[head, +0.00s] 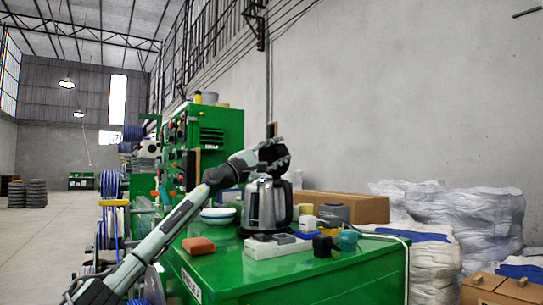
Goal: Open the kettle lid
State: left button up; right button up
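The grey metal kettle (265,205) stands upright on the green cabinet top, its handle toward the right. My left arm comes in from the lower left, and my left gripper (274,156) is just above the kettle's top. The gripper is dark and small here; I cannot tell whether its fingers are open or shut, or whether they touch the lid. The lid area is partly hidden by the gripper, so the lid's state is unclear. My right gripper is not in view.
The green cabinet (300,273) also bears a white power strip (270,249), a reddish block (198,246), a bowl (217,214) and small coloured plugs. A cardboard box (345,207) stands behind the kettle. White sacks (465,215) are at the right.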

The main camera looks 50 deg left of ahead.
pick_arm(q)
jog(key=shift+f, duration=0.15)
jog(key=shift+s+f, duration=0.4)
jog(key=shift+s, duration=0.2)
jog(key=v, duration=1)
jog(key=shift+s+r, duration=0.2)
jog(key=shift+s, duration=0.15)
